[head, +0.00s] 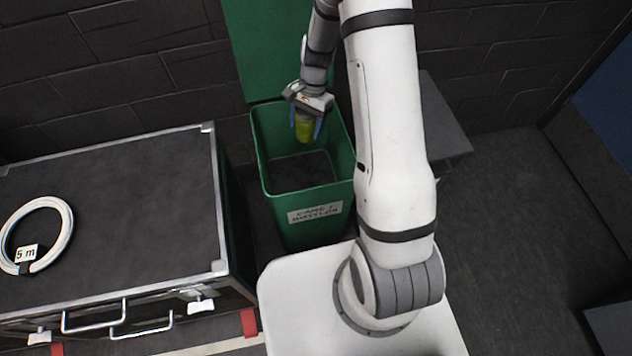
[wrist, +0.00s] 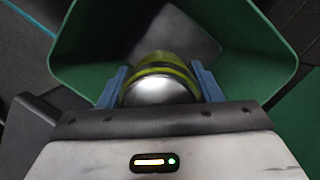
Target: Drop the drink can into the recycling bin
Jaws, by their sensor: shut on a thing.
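The drink can (head: 305,131) is yellow-green, with a silver end that shows in the wrist view (wrist: 160,90). My gripper (head: 306,127) is shut on the can, with a blue finger on each side of it. The recycling bin (head: 297,222) is a green open-topped box with a white label on its front. In the head view the can hangs over the bin's opening, towards its back edge. In the wrist view the bin's green walls (wrist: 88,62) lie around and beyond the can. I cannot tell the can's exact height against the rim.
A black flight case (head: 120,215) with metal edges stands left of the bin. A coiled white cable (head: 66,222) tagged "5 m" lies on it. A green panel (head: 262,50) rises behind the bin against the dark brick wall. A dark grey box-like surface (head: 445,125) is to the right.

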